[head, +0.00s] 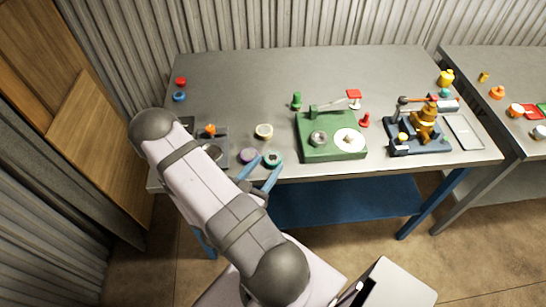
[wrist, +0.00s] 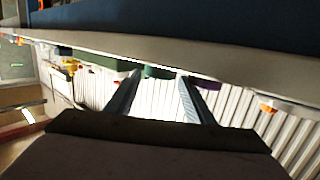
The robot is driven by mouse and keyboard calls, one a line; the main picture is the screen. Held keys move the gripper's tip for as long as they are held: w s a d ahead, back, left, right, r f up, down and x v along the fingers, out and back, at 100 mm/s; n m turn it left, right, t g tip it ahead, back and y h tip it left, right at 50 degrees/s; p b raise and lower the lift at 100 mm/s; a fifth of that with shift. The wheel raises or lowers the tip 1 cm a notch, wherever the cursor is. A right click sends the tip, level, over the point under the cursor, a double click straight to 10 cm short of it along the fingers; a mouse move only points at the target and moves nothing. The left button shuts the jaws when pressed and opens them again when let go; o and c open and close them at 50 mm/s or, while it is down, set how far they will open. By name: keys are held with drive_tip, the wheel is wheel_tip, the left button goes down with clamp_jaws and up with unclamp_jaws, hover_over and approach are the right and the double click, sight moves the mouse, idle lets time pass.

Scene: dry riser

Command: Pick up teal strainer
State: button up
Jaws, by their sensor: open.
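A small round teal piece with a ring-like top, which I take for the teal strainer (head: 272,157), stands near the front edge of the grey table (head: 235,85). My gripper (head: 268,164) has its two blue fingers apart at the table's front edge, pointing toward this piece. In the wrist view, which looks upside down, the teal strainer (wrist: 158,72) shows between the tips of my open gripper (wrist: 159,77). Nothing is held. Whether the fingers touch the strainer I cannot tell.
A purple ring (head: 247,156) stands close on the left, near the left finger. A cream ring (head: 264,131) is behind. A green device (head: 340,150) stands to the right. A dark tray (head: 219,132) is partly hidden by my arm. The table's back middle is clear.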

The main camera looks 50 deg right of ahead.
sight(269, 164)
drive_tip(key=shift+x, duration=1.05)
drive_tip(key=c, duration=0.7)
drive_tip(key=shift+r, duration=0.25)
wheel_tip(269, 164, up, 10)
drive_tip(key=p, duration=0.1)
drive_tip(key=shift+f+p, duration=0.2)
drive_tip(key=shift+p, duration=0.2)
